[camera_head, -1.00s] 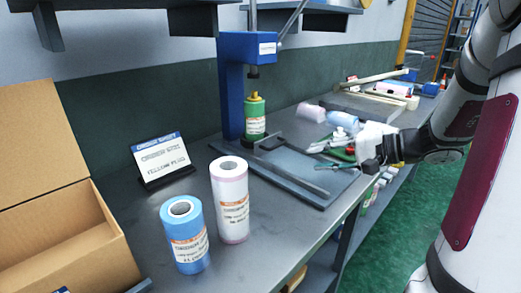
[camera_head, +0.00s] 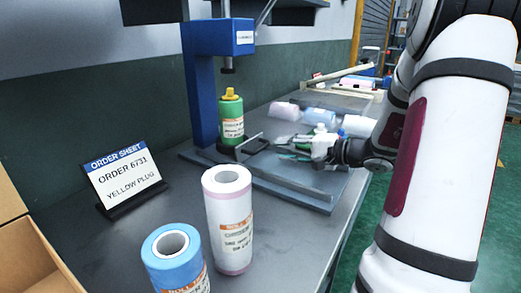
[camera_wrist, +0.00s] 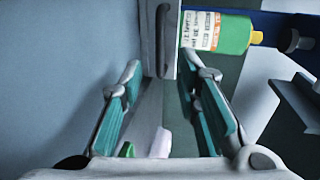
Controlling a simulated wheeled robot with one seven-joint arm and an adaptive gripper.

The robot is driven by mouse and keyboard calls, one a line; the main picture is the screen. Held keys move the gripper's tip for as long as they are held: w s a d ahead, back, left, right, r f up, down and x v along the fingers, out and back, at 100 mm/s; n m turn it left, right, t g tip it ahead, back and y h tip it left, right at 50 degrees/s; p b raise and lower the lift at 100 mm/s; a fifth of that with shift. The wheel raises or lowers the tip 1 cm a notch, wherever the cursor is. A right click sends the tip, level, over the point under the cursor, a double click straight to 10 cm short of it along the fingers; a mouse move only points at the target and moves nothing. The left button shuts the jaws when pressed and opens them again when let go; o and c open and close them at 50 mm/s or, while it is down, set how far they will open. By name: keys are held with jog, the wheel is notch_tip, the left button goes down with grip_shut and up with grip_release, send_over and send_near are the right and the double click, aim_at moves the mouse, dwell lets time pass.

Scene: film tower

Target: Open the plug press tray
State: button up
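The blue plug press (camera_head: 205,85) stands on the bench, with a green roll (camera_head: 232,128) with a yellow plug upright under its ram. The roll sits on a small dark tray (camera_head: 240,156), which has a metal handle (camera_head: 250,144) on its right side. My gripper (camera_head: 292,147) is to the right of the handle, low over the press base, fingers towards it. In the wrist view my gripper (camera_wrist: 163,75) is open, with teal finger pads. The handle (camera_wrist: 166,35) lies ahead, near the gap between the fingertips; contact is not visible.
A pink-white roll (camera_head: 230,235) and a blue roll (camera_head: 172,258) stand in front. An order sheet (camera_head: 123,175) reads ORDER 6731, YELLOW PLUG. The press base (camera_head: 300,192) has a raised front edge. Loose rolls (camera_head: 284,111) lie behind my gripper. A cardboard box (camera_head: 35,260) is at left.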

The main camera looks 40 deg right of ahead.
aim_at(262, 146)
jog(key=b+x, duration=0.1)
jog(key=x, duration=0.7)
jog(key=shift+w, duration=0.2)
jog(key=shift+a, duration=0.1)
grip_shut()
